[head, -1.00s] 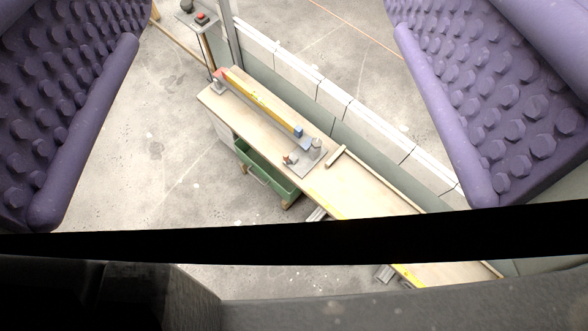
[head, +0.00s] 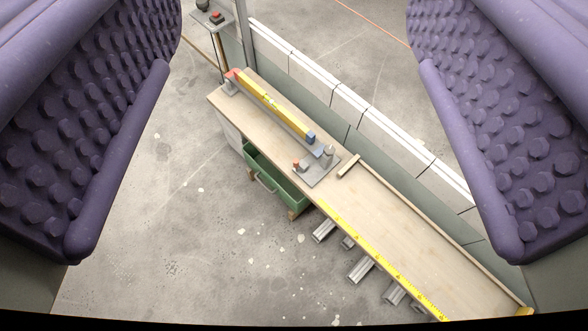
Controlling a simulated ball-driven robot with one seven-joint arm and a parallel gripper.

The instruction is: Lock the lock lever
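My gripper (head: 292,250) shows as two purple studded fingers at the left and right edges of the head view. They are wide apart, with nothing between them but the distant bench. On the bench, a grey plate (head: 316,177) carries small upright fittings, one a red-tipped piece (head: 297,164). A long yellow bar (head: 270,102) lies along the bench's back, with a red-orange part (head: 234,75) at its far end and a blue part (head: 311,137) at its near end. I cannot tell which of these small parts is the lock lever. My gripper touches none of them.
The wooden bench (head: 405,235) runs diagonally, with a yellow measuring strip (head: 379,257) on its front edge. A green drawer (head: 276,188) stands open below. Grey channel pieces (head: 361,269) lie under the bench. A low block wall (head: 364,118) stands behind. Floor at left is clear.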

